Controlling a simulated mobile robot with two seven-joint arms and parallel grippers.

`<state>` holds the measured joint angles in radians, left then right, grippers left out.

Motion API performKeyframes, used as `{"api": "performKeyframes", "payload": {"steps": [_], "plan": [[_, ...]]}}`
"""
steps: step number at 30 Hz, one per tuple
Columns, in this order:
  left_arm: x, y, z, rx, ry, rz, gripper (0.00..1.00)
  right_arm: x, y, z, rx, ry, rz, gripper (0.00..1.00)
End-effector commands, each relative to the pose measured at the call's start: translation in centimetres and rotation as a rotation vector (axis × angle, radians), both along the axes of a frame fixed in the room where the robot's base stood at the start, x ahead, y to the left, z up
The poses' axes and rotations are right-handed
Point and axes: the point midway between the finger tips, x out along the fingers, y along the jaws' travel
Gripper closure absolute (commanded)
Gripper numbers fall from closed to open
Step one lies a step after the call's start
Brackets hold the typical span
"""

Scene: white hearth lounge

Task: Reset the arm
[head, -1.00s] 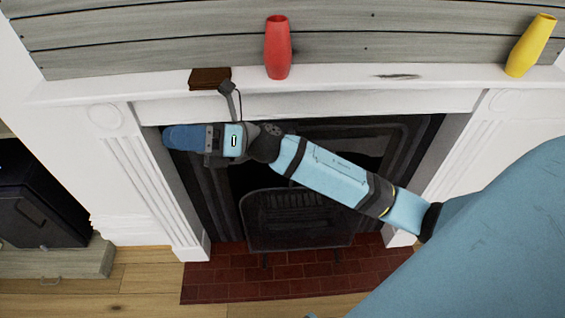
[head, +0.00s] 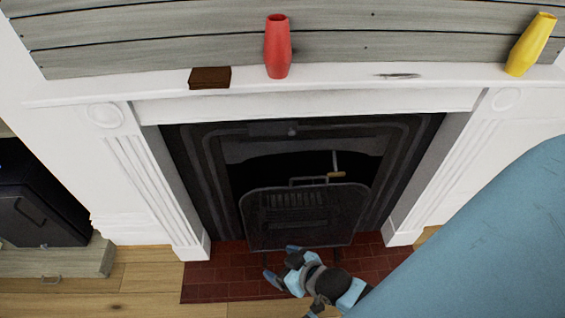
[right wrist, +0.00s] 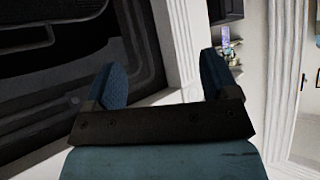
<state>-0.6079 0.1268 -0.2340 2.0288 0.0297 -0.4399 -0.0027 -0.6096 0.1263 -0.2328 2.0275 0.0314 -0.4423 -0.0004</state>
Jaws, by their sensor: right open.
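My right gripper (head: 280,264) is low in the head view, in front of the fireplace and above the red brick hearth. In the right wrist view its two blue fingers (right wrist: 162,82) stand wide apart with nothing between them. It is open and empty. My right arm is folded down close to my body, and part of it is hidden behind my blue body part at the right. My left gripper is not in view.
A red vase (head: 277,48), a yellow vase (head: 531,45) and a brown block (head: 210,77) stand on the white mantel (head: 330,103). A dark fire screen (head: 300,215) stands before the fireplace. A black cabinet (head: 38,200) is at the left.

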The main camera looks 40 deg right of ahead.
Motion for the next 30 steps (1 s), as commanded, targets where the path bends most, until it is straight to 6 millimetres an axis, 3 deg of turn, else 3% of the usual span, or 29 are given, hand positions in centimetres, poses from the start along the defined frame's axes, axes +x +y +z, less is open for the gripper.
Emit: {"api": "performKeyframes", "payload": {"steps": [4,8,15,19,23,30], "plan": [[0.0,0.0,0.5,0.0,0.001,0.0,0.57,0.0,0.0,0.6,-0.002,-0.003,0.002,0.2],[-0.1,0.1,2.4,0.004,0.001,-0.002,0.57,0.0,-0.1,2.6,-0.007,-0.007,0.003,0.2],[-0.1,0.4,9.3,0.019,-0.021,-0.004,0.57,-0.2,-0.4,9.2,-0.024,-0.022,0.008,0.2],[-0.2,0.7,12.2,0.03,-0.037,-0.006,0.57,-0.2,-0.6,12.2,-0.031,-0.036,0.01,0.2],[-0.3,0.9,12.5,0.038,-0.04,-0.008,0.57,-0.2,-0.7,12.8,-0.036,-0.047,0.011,0.2],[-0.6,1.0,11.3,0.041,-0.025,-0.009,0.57,-0.5,-0.8,11.4,-0.042,-0.029,0.013,0.2]]}}
